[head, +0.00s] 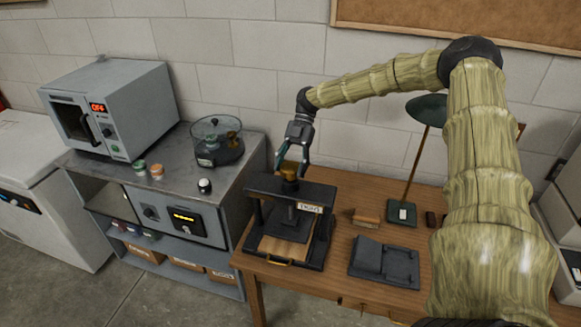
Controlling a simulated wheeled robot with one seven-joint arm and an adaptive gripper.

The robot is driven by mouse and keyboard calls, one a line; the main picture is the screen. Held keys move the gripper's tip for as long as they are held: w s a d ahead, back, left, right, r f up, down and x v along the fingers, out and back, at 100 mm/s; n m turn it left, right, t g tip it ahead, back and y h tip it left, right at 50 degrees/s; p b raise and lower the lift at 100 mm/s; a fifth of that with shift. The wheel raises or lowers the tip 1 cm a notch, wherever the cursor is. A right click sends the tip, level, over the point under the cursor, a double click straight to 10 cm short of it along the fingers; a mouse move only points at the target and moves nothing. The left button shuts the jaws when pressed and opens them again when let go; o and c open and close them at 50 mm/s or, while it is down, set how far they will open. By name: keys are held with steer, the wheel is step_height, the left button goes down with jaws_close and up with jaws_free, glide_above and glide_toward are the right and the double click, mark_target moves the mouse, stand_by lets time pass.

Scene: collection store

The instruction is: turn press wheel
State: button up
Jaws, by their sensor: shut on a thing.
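The press (262,213) is a dark frame with a wooden board at its base, standing on the left end of the wooden table. The fingers hide part of the wheel. A small label sits on the front of the press.
A grey bench (102,165) at left carries an oven (140,115) and a round clear-lidded device (218,145). Right of the press are a wooden block (367,218), a dark flat tray (385,263) and a green lamp (427,109). A wall stands behind.

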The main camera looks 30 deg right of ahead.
steer(key=o, duration=1)
steer(key=shift+d, duration=0.1)
steer(key=v, duration=1.2)
